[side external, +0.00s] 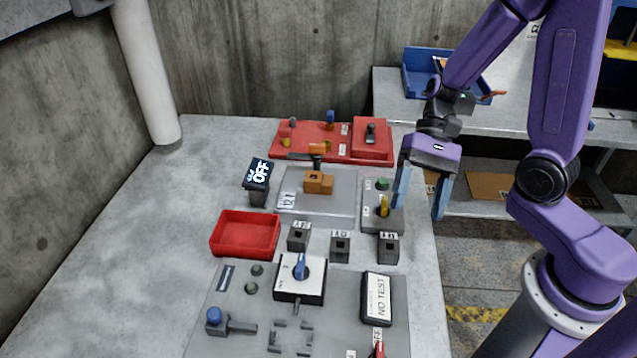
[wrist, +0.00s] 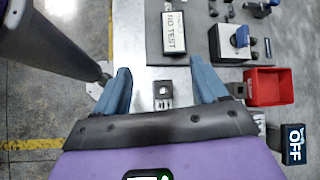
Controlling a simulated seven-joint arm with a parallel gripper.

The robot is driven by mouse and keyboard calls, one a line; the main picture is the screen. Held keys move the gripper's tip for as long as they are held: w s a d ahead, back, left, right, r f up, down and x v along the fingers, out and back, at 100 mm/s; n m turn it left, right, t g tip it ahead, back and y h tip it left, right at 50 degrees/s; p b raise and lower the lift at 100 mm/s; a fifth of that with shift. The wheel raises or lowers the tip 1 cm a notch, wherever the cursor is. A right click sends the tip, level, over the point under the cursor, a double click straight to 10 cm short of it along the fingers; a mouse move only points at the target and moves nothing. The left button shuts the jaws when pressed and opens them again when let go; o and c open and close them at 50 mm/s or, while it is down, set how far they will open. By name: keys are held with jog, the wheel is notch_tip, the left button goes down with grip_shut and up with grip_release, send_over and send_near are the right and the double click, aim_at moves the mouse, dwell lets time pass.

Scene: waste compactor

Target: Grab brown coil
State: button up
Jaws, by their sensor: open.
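An orange-brown block (side external: 318,183), which looks like the brown coil, sits on a grey plate (side external: 340,204) in the middle of the bench. A brown and dark fitting (side external: 317,152) stands just behind it; I cannot tell whether they are joined. My gripper (side external: 420,195) is open and empty, to the right of the block and apart from it, by the bench's right edge. In the wrist view my open fingers (wrist: 160,72) frame a small dark socket block (wrist: 163,90) below them. The brown block does not show in the wrist view.
A small grey box (side external: 382,212) with green and yellow parts stands near my left finger. A red tray (side external: 245,234), an OFF display (side external: 258,175) and a red board (side external: 325,143) surround the plate. Dark socket blocks (side external: 340,246) and a control panel (side external: 230,318) lie in front.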

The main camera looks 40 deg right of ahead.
jog(key=w+d+m+t+y, duration=0.1)
jog(key=w+m+t+y, duration=0.4)
jog(key=w+m, duration=0.4)
jog(key=m+t+h, duration=0.3)
jog(key=m+t, duration=0.6)
jog(key=m, duration=0.2)
send_near(319, 177)
jog(key=x, duration=0.3)
jog(key=shift+w+f, duration=0.25)
jog(key=shift+w, duration=0.15)
jog(key=shift+a+x, duration=0.2)
jog(key=shift+x, duration=2.5)
jog(key=shift+s+r, duration=0.1)
jog(key=shift+s, duration=0.05)
jog(key=c, duration=1.2)
